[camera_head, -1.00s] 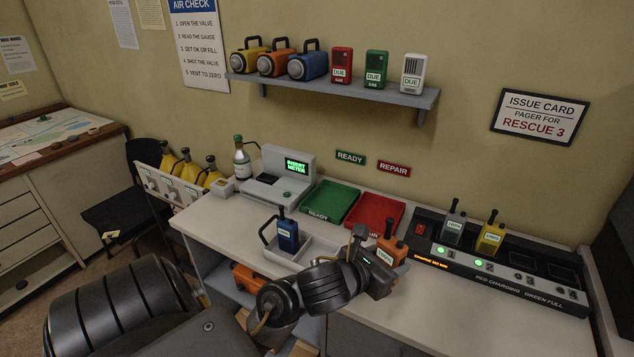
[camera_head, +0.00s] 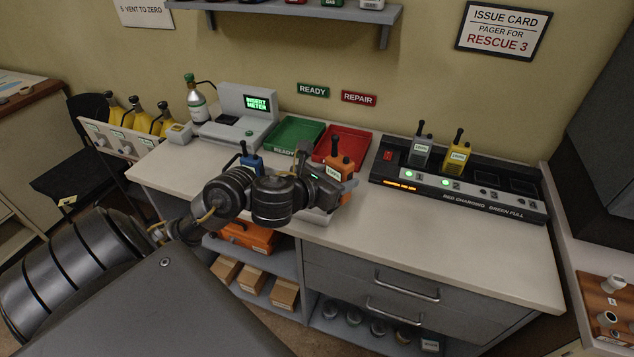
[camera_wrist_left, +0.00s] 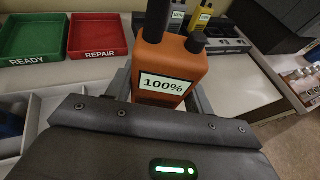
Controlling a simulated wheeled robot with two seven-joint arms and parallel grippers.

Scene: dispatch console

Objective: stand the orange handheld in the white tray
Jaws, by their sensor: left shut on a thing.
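My left gripper (camera_head: 340,182) is shut on the orange handheld (camera_head: 338,161) and holds it roughly upright, antenna up. The left wrist view shows the handheld (camera_wrist_left: 172,62) between the fingers, with a 100% label facing the camera. The white tray (camera_head: 316,216) is on the front of the counter, mostly hidden behind my left arm in the head view. In the left wrist view the tray (camera_wrist_left: 38,108) shows to the left of the handheld. The handheld's lower end is hidden, so its height above the counter cannot be told. My right gripper is not in view.
A blue handheld (camera_head: 252,161) stands at the tray's left part. The green READY tray (camera_head: 296,131) and red REPAIR tray (camera_head: 348,140) lie behind. The charger (camera_head: 465,190) at right holds a grey and a yellow handheld. The counter front right (camera_head: 440,235) is clear.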

